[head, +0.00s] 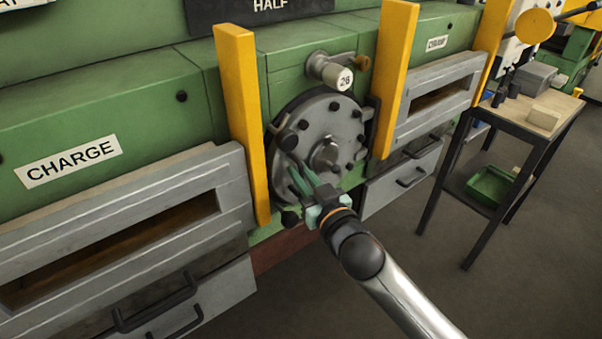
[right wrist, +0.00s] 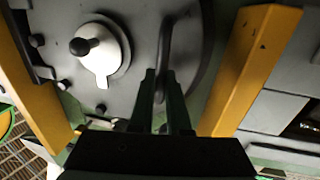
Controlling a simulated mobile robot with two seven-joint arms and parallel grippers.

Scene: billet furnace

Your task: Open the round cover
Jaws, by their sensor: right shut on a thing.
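The round cover (head: 345,115) is a grey bolted disc on the green furnace front, between two yellow posts. It looks flat against the front. A central hub (head: 326,154) stands out from it; the hub also shows in the right wrist view (right wrist: 98,62). A bar handle (right wrist: 166,40) runs along the cover's side near the left post. My right gripper (head: 299,181) reaches in from the lower right and is shut on this handle; its fingers (right wrist: 163,92) hide part of the bar. My left gripper is not in view.
Yellow posts (head: 241,110) and (head: 395,75) stand close on both sides of the cover. A pipe fitting marked 26 (head: 330,70) sits above it. Grey slotted doors (head: 130,210) lie to the left. A side table (head: 530,118) stands right. The floor (head: 400,235) between is free.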

